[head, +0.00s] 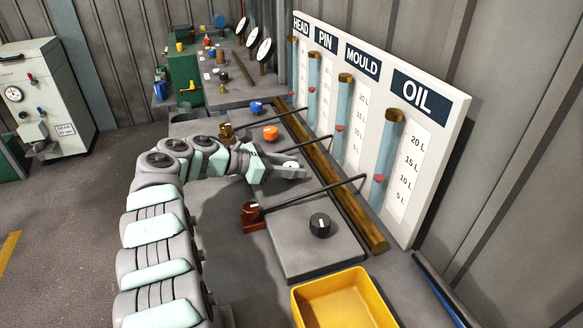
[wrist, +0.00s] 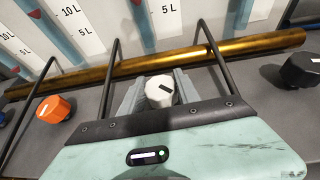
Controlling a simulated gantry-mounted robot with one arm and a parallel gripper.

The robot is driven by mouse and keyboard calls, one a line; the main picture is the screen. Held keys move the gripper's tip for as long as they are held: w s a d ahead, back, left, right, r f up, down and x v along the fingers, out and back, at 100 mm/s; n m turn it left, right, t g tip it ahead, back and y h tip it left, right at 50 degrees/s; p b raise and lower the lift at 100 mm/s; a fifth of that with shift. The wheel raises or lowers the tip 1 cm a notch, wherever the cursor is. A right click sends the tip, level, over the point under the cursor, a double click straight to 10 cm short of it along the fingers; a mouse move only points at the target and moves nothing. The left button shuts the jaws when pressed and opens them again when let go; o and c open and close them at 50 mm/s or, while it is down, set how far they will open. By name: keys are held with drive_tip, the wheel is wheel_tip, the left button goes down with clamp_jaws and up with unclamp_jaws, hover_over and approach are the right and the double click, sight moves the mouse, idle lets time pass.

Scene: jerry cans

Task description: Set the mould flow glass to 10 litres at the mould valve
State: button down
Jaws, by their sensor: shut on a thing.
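The mould flow glass (head: 347,110) is the upright blue tube beside the MOULD sign (head: 363,62). Its red float (head: 339,128) sits around the height of the 10 L mark; the exact reading is too small to tell. The mould valve is a white knob (wrist: 160,91) with a black pointer mark, on the bench below the glass. It also shows in the head view (head: 290,165). My gripper (head: 291,172) is shut on this knob, with grey fingers on either side of it in the wrist view (wrist: 160,95).
An orange knob (head: 270,133) stands to the left in the wrist view, a black knob (head: 320,225) to the right. A yellow tray (head: 345,300) sits in front.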

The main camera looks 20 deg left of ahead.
drive_tip(key=c, duration=0.9)
unclamp_jaws()
drive_tip(key=p+v, duration=0.5)
drive_tip(key=v, duration=0.6)
drive_tip(key=shift+f, duration=0.1)
